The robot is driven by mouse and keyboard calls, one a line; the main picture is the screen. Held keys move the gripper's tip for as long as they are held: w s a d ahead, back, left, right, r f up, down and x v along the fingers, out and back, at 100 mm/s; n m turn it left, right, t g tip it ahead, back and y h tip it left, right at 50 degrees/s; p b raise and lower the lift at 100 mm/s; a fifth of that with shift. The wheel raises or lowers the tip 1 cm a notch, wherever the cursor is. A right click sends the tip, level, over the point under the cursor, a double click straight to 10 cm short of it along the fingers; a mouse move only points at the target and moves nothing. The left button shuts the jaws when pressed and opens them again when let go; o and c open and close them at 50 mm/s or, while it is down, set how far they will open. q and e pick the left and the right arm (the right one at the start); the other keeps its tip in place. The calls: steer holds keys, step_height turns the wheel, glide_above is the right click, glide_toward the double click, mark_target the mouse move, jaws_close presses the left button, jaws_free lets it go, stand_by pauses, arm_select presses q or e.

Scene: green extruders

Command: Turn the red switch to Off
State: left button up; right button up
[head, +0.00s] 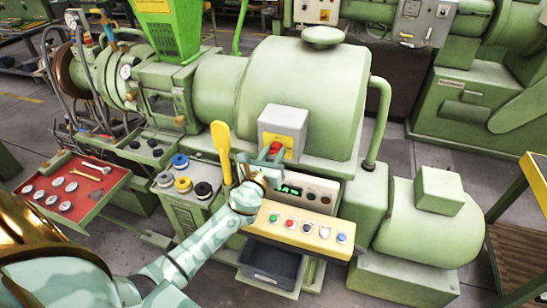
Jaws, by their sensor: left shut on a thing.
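The red switch (275,147) sits on the front of a grey box with a yellow plate (284,127), which is mounted on the green extruder (305,85). My left gripper (268,158) is at the switch, shut on it, at the end of my arm reaching up from the lower left. The gripper hides part of the switch, and I cannot read its position or the labels around it. My right gripper does not show.
A yellow panel with coloured buttons (270,230) and a display (290,190) lie just below the gripper. A yellow lever (222,145) stands close on the left. A red tray of gauges (75,190) is further left. A green motor (425,225) stands right.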

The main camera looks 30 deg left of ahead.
arm_select(q)
steer(key=n+b, duration=0.3)
steer(key=n, duration=0.8)
steer(key=shift+f+y+b, duration=0.15)
steer(key=shift+y+b, duration=0.2)
steer(key=shift+y, duration=0.05)
steer(key=shift+n, duration=1.8)
steer(key=o, duration=0.9)
steer(key=shift+s, duration=0.1)
